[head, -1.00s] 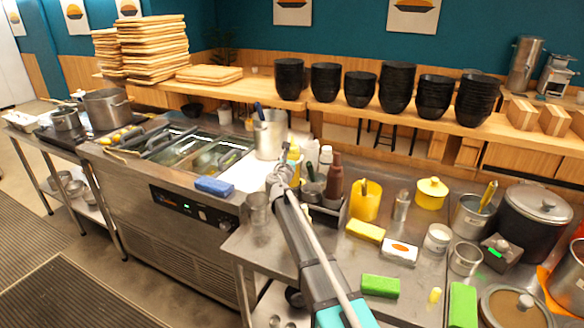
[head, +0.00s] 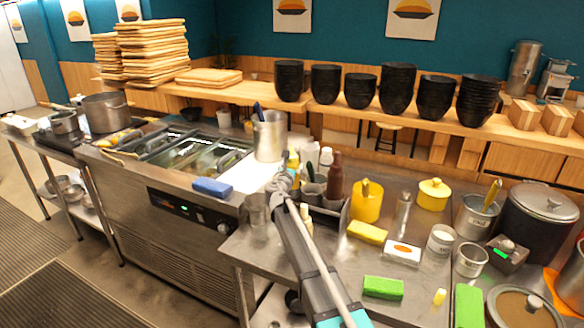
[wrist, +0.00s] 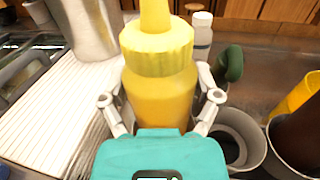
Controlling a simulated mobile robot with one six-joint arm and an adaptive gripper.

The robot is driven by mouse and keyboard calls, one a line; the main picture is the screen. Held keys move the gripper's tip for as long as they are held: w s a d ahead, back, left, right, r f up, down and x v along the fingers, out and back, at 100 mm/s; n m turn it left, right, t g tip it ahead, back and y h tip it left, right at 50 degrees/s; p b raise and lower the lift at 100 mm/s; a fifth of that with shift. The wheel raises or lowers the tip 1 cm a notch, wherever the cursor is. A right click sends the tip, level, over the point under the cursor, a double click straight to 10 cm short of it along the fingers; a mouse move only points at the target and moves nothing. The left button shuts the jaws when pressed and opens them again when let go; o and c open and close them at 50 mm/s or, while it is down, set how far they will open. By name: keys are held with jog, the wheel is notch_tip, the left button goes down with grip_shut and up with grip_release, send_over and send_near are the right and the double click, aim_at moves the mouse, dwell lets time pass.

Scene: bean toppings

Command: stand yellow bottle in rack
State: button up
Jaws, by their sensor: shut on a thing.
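The yellow squeeze bottle (wrist: 160,85) stands upright between the fingers of my gripper (wrist: 160,100) in the wrist view. My gripper is shut around its body, and its nozzle points up. In the head view the bottle (head: 293,163) is largely hidden behind my gripper (head: 281,180), at the left end of the dark rack (head: 330,212). The rack holds a brown bottle (head: 336,178), a white bottle (head: 326,160) and grey cups (head: 312,190). The bottle's base is hidden, so I cannot tell whether it touches the rack.
A steel container (head: 268,137) stands on a white ribbed board (head: 250,176) left of the bottle. A clear cup (head: 257,212) is near the counter's left edge. Right of the rack are a yellow cup (head: 367,203), sponges (head: 368,232) and a shaker (head: 403,208).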

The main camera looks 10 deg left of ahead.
jog(key=o, duration=0.5)
jog(key=shift+c, duration=0.2)
jog(key=shift+r, duration=0.1)
jog(key=s+a, duration=0.2)
jog(key=s, duration=1)
jog(key=shift+r, duration=0.1)
dwell(0.3)
